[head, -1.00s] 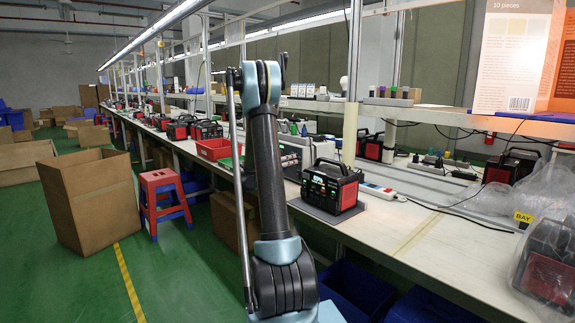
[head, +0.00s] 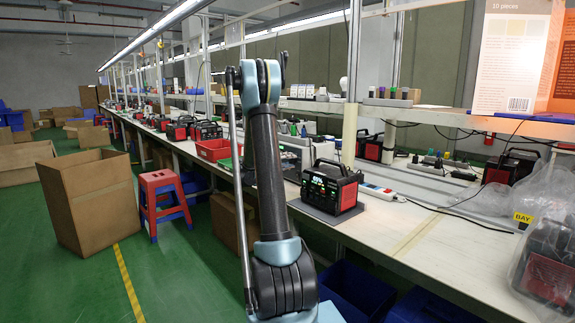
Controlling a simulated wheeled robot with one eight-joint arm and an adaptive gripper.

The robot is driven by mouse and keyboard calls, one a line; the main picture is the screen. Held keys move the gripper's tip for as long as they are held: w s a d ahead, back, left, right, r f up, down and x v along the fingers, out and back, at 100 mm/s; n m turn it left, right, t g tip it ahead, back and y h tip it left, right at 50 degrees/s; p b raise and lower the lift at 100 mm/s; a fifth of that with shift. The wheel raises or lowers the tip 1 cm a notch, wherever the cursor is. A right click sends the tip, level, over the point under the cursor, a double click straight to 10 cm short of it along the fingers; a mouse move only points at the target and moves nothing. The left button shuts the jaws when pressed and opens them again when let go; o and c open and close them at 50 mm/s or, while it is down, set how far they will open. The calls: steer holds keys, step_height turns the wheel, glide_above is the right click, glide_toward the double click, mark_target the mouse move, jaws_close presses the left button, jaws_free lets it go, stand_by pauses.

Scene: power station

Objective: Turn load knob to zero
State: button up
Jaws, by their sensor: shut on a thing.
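The load knob cannot be made out in the head view. A grey-and-white unit (head: 297,150) on the bench shows partly beside my arm; whether it carries the knob I cannot tell. A black power station with red trim (head: 331,188) and a lit display stands upright on a grey mat (head: 342,217), to the right of my arm. My raised arm fills the centre, and its far end with my gripper is out of sight behind the arm.
The long bench (head: 410,225) has free surface right of the power station. A white power strip (head: 381,192) and cables lie behind it. A red tray (head: 214,149) is farther back. A cardboard box (head: 92,200) and a red-and-blue stool (head: 163,200) stand on the floor at left.

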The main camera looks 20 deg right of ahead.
steer(key=n, duration=0.5)
steer(key=n+g, duration=0.1)
steer(key=n, duration=0.4)
steer(key=shift+w+a, duration=0.15)
steer(key=shift+w, duration=0.05)
steer(key=shift+n, duration=0.4)
steer(key=o, duration=1.1)
steer(key=shift+c, duration=0.2)
steer(key=f+v, duration=0.1)
steer(key=v, duration=1.1)
steer(key=shift+r, duration=0.35)
